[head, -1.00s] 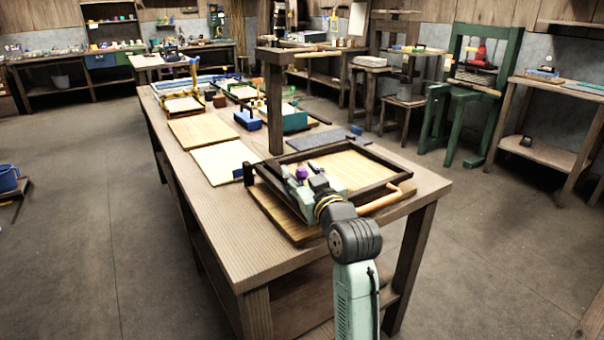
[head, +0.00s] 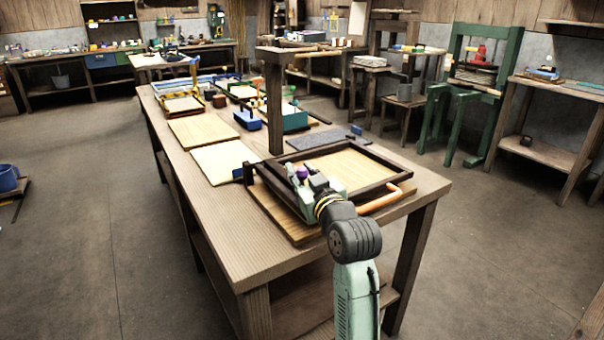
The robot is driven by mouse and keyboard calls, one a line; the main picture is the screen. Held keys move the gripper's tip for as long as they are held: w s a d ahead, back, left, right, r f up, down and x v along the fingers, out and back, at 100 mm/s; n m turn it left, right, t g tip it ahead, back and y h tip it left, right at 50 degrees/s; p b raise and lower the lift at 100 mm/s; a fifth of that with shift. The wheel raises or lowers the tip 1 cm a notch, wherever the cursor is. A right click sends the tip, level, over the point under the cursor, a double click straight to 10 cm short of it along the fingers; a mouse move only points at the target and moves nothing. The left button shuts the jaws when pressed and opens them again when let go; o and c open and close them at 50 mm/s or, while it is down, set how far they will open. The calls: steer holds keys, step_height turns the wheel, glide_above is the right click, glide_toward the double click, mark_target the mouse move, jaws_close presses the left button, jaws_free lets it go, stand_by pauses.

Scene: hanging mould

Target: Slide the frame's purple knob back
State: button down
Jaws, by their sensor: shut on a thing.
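The dark wooden frame (head: 375,163) lies over a pale wooden board on the near end of the long workbench. The small purple knob (head: 302,173) shows at the frame's near left part, between the fingers of my gripper (head: 303,175). My gripper is shut on the knob, with its pale green body just right of and nearer than it. The gripper hides the knob's lower part and the part of the frame beneath it.
A dark upright post (head: 275,105) with a crossarm stands just behind the frame. The bench's near left top is bare.

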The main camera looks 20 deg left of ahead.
steer(key=w+d, duration=0.2)
steer(key=w, duration=0.1)
steer(key=shift+w+d+b, duration=0.3)
steer(key=shift+d+b, duration=0.05)
steer(key=c, duration=1.3)
jaws_free()
steer(key=v, duration=1.2)
steer(key=shift+r, duration=0.1)
